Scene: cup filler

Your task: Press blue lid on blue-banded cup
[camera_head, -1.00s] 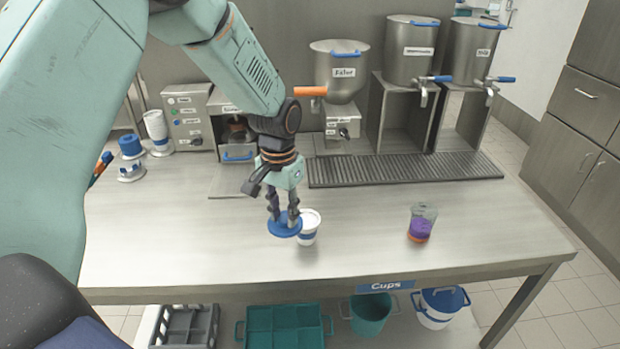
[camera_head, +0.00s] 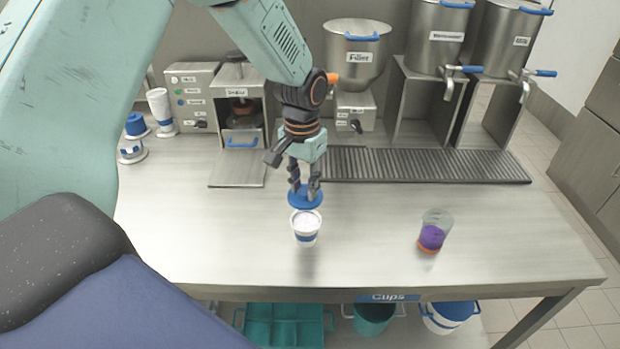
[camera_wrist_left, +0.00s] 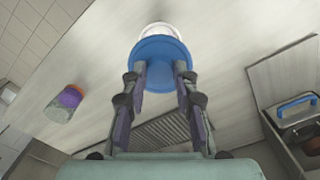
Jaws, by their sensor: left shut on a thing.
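My left gripper (camera_head: 304,190) is shut on a round blue lid (camera_head: 305,201) and holds it above the table. The lid also shows between the fingers in the left wrist view (camera_wrist_left: 161,55). The white cup with a blue band (camera_head: 306,228) stands upright on the table. In the head view the lid is just behind and above the cup's rim. In the left wrist view the cup's white rim (camera_wrist_left: 159,29) peeks out past the lid's far edge. The lid is not seated on the cup. My right gripper is not in view.
A clear cup with purple and orange contents (camera_head: 433,232) stands to the right on the steel table (camera_head: 365,235). Behind are a filler (camera_head: 357,58), a drip grate (camera_head: 430,166) and a sealer-like machine (camera_head: 240,112). White cups (camera_head: 160,108) and blue lids (camera_head: 136,124) stand at left. The table's front is clear.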

